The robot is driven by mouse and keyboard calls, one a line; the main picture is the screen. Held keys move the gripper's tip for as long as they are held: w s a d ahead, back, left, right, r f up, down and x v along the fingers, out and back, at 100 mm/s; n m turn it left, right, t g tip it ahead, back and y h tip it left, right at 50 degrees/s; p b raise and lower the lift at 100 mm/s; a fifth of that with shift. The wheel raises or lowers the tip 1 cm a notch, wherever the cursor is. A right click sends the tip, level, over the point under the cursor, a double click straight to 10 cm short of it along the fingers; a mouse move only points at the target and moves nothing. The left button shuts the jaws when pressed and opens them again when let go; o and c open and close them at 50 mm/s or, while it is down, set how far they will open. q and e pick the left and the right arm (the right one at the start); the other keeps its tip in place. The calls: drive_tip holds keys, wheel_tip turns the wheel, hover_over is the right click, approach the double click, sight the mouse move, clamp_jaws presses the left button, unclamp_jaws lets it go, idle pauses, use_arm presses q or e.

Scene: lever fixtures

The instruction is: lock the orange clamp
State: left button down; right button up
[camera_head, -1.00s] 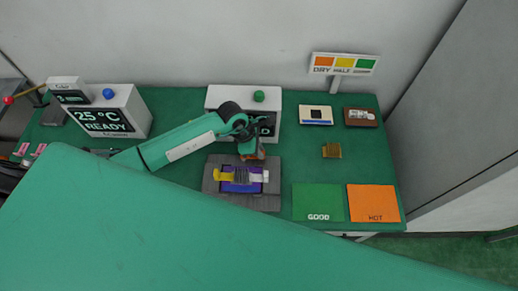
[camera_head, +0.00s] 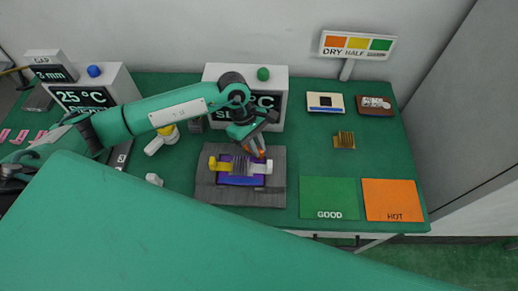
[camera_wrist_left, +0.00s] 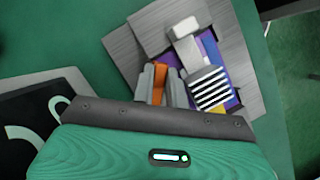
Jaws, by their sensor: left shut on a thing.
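My left gripper (camera_head: 254,146) reaches down at the back edge of a grey fixture block (camera_head: 276,192). In the left wrist view my left gripper (camera_wrist_left: 167,86) is shut, with the orange clamp (camera_wrist_left: 160,80) between its fingers. The orange clamp also shows as a small patch (camera_head: 260,154) in the head view, mostly hidden by the gripper. Beside it a finned heat sink (camera_wrist_left: 211,90) sits on a purple board (camera_wrist_left: 212,50), with a white end piece (camera_wrist_left: 185,28) and a yellow end piece (camera_head: 219,166). My right gripper does not show.
A white display box (camera_head: 272,99) with a green button stands close behind the fixture. A green GOOD mat (camera_head: 328,193) and an orange HOT mat (camera_head: 391,194) lie to the right. A small gold heat sink (camera_head: 344,140) lies behind them. A white-and-yellow item (camera_head: 161,141) lies left.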

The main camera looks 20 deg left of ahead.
use_arm(q)
drive_tip(key=shift+s+a+m+b, duration=0.1)
drive_tip(key=shift+s+m+b, duration=0.1)
drive_tip(key=shift+m+b, duration=0.35)
drive_tip(key=shift+g, duration=0.3)
drive_tip(key=c, duration=1.4)
unclamp_jaws()
